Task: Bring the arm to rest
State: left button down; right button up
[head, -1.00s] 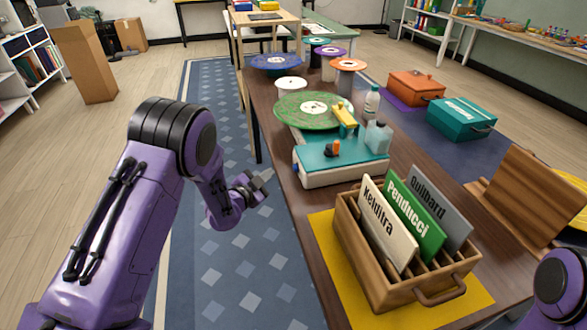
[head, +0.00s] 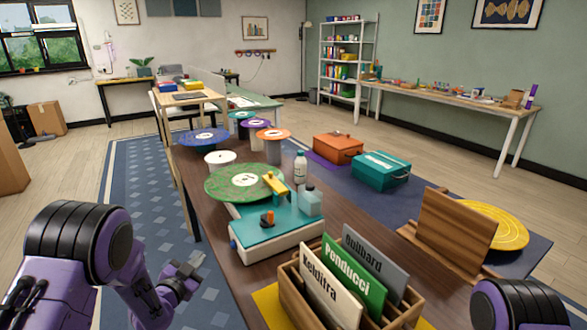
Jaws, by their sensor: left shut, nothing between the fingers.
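My left arm comes in at the lower left, in purple and black. Its gripper (head: 190,279) hangs over the blue rug, left of the table's long edge, and is shut and empty. It is apart from the table and everything on it. Of my right arm only a purple and black rounded part shows at the lower right corner. My right gripper is out of the picture.
The dark wooden table (head: 185,184) holds a teal turntable (head: 272,236) with a green disc (head: 226,184), bottles, and a wooden crate (head: 290,292) of labelled sleeves. A wooden stand (head: 447,232) is at right. The rug (head: 140,190) left of the table is clear.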

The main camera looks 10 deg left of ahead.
pick_arm(q)
jog(key=s+f+n+g+y, duration=0.4)
jog(key=s+f+n+g, duration=0.3)
jog(key=s+f+n, duration=0.7)
jog(key=s+d+f+g, duration=0.1)
jog(key=s+f+g, duration=0.2)
jog(key=s, duration=1)
jog(key=s+d+f+g, duration=0.2)
jog(key=s+f, duration=0.2)
jog(key=s, duration=0.9)
jog(key=shift+s+f+g+y, duration=0.25)
jog(key=shift+s+g+y, duration=0.05)
jog(key=shift+g+y, duration=0.1)
